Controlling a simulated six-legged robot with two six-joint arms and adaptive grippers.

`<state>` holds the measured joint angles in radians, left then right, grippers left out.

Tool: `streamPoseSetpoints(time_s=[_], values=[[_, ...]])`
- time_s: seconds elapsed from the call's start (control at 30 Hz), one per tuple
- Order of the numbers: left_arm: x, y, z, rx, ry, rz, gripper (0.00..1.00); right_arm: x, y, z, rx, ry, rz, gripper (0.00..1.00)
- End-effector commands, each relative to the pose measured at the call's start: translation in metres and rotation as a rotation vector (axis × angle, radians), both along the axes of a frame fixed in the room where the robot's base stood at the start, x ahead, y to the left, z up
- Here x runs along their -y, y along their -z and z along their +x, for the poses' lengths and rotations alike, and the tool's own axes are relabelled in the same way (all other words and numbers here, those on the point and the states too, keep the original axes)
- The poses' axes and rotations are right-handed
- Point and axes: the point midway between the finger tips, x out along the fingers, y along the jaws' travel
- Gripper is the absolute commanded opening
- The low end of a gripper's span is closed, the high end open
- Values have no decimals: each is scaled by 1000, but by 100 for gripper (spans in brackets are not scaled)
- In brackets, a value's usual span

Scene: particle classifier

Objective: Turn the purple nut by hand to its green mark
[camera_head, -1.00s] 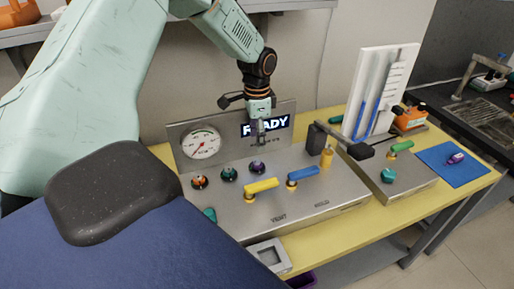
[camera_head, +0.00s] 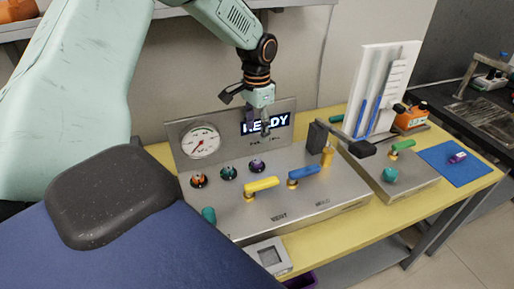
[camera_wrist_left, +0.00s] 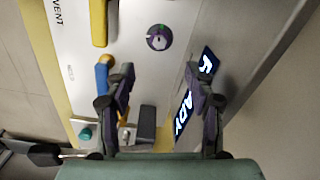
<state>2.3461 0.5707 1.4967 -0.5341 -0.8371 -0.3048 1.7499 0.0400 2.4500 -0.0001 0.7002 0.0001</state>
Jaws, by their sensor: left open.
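The purple nut (camera_head: 257,166) is the rightmost of three round nuts in a row on the sloped steel panel. In the left wrist view it shows as a dark purple disc (camera_wrist_left: 159,38) with a small green mark near its upper edge. My left gripper (camera_head: 259,128) is open and empty, above the nut and in front of the lit display. In the wrist view its two fingers (camera_wrist_left: 158,78) are spread apart, and the nut lies beyond the tips, between their lines. Nothing touches the nut. My right gripper is not in view.
An orange nut (camera_head: 199,181) and a green nut (camera_head: 228,173) sit to the left. Yellow (camera_head: 262,185) and blue (camera_head: 304,172) levers stand in front and to the right. The gauge (camera_head: 201,143) and display (camera_head: 279,124) rise behind.

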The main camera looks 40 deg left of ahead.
Motion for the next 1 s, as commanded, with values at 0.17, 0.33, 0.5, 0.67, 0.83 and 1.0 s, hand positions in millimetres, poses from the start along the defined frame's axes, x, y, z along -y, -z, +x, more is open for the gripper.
streamPoseSetpoints(time_s=[0.17, 0.33, 0.5, 0.67, 0.83, 1.0], values=[[0, 16, -1, -1, -283, -1, 55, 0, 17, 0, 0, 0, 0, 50], [-1, 26, -1, -1, -553, -2, 55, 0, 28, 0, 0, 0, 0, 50], [-1, 32, -2, -2, -724, -2, 55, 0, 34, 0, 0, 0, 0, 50], [-1, 38, -2, -3, -769, -1, 55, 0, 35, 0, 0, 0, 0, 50], [-1, 61, -2, -3, -768, 0, 55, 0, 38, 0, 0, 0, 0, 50], [-1, 88, -2, -3, -768, 0, 55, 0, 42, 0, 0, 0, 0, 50]])
